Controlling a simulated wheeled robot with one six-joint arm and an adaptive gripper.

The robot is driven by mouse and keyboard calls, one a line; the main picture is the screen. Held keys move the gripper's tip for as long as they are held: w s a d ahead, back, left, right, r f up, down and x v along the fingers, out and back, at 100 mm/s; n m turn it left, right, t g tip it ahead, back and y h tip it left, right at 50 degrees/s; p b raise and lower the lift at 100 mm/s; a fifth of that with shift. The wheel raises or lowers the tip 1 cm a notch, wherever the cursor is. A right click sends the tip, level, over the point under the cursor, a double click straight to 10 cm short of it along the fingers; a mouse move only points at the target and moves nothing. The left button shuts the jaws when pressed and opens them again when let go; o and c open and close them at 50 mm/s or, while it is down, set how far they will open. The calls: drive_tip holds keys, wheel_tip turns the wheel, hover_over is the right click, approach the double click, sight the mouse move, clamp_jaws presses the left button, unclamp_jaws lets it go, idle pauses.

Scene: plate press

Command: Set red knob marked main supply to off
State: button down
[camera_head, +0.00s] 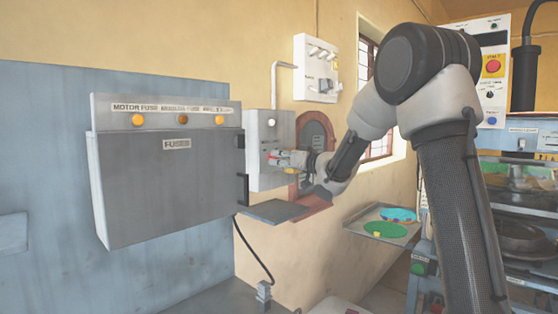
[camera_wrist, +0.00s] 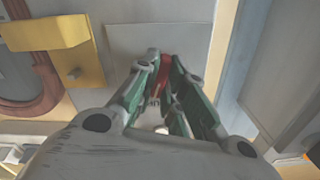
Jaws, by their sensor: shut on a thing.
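The red knob (camera_wrist: 163,74) sits on the front of a light grey box and shows between the fingertips in the wrist view. My gripper (camera_wrist: 162,70) has its two green-padded fingers closed on the knob. In the head view my gripper (camera_head: 275,158) reaches in from the right and its tips touch the front of the grey supply box (camera_head: 259,128). The knob is mostly hidden by the fingers there. Its marking and pointing direction cannot be read.
A flat grey shelf (camera_head: 268,211) juts out below my gripper. A white switch box (camera_head: 316,70) hangs above. A tray (camera_head: 360,222) with green and blue plates is at right.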

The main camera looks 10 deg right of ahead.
drive_tip(key=n, duration=1.2)
drive_tip(key=shift+f, duration=0.1)
drive_tip(key=shift+n, duration=0.4)
drive_tip(key=c, duration=1.5)
unclamp_jaws()
drive_tip(key=v, duration=1.2)
